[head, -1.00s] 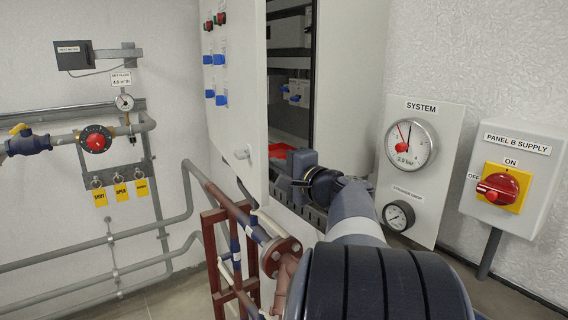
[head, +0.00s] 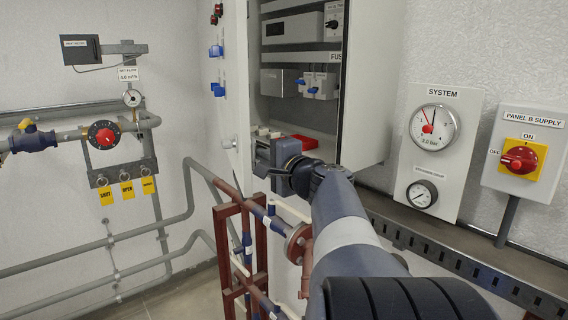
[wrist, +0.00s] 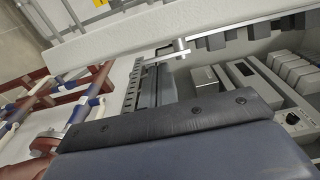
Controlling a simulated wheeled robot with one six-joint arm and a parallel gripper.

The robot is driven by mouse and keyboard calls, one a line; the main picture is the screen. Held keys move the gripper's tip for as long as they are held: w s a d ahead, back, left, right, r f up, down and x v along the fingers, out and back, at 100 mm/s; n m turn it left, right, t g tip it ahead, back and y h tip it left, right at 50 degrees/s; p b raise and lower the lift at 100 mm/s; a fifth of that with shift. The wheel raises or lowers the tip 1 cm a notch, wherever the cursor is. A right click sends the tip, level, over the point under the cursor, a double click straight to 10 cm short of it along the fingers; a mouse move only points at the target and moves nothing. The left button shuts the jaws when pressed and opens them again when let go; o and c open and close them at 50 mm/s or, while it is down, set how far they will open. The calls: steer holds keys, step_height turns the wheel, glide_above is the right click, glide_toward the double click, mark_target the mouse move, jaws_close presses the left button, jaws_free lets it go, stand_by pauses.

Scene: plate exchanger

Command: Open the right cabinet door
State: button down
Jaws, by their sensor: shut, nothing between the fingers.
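The cabinet's inside is exposed. My gripper (head: 262,153) is shut and empty, at the lower part of the opening, by the door's inner side. Whether it touches the door is unclear. The wrist view shows a pale door panel (wrist: 110,37) across the top; my dark gripper body hides much of the lower part.
Inside the cabinet are grey modules (head: 313,84) and red parts (head: 304,141). A red pipe frame (head: 225,250) stands below. A gauge panel (head: 437,150) and a red rotary switch (head: 519,159) are on the right wall. Pipes with a red valve (head: 104,135) line the left wall.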

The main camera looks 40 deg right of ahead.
steer(key=w+a+p, duration=0.1)
steer(key=w+a, duration=0.6)
steer(key=a, duration=0.3)
steer(key=w+a+p, duration=0.1)
steer(key=w+a, duration=0.6)
steer(key=a, duration=0.4)
steer(key=w+a+p, duration=0.2)
steer(key=w+a, duration=0.5)
steer(key=a, duration=0.4)
steer(key=shift+a, duration=0.15)
